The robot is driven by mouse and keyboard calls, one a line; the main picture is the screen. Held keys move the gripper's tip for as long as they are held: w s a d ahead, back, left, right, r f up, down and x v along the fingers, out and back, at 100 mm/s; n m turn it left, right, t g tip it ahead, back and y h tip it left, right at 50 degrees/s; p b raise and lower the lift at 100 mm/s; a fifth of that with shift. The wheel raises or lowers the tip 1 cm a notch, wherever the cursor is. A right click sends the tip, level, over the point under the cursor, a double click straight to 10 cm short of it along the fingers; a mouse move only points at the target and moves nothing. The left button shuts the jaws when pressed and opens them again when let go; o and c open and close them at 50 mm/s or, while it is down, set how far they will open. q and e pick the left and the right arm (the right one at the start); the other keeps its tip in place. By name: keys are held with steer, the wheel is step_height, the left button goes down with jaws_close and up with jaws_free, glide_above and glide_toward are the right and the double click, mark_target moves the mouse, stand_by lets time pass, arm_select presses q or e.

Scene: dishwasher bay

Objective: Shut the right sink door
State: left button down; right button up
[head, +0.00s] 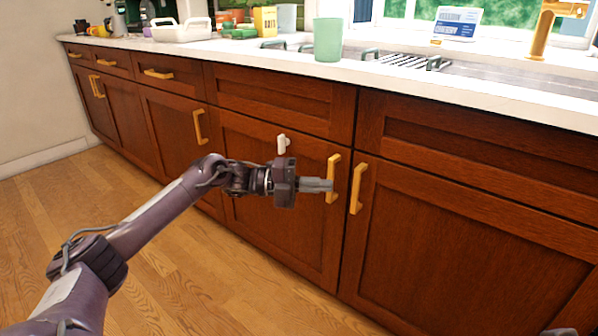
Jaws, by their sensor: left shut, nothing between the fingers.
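The right sink door (460,255) is a reddish-brown wooden panel at the right, with a vertical yellow handle (356,188) near its upper left corner. It looks flush or nearly flush with the cabinet front; I cannot tell whether a small gap is left. The left sink door (275,215) beside it looks shut, with its own yellow handle (333,178). My left gripper (331,185) is shut and empty. It points right, in front of the left door's handle and covering part of it; I cannot tell whether they touch. My right gripper is not in view.
The white countertop (480,84) runs above the doors, with a green cup (328,40) near its front edge. A white tray (182,32) and a gold faucet (545,28) stand on it. The wooden floor (190,275) in front is clear.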

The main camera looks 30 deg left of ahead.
arm_select(q)
steer(key=w+a, duration=0.3)
steer(key=a, duration=0.3)
steer(key=shift+a, duration=0.4)
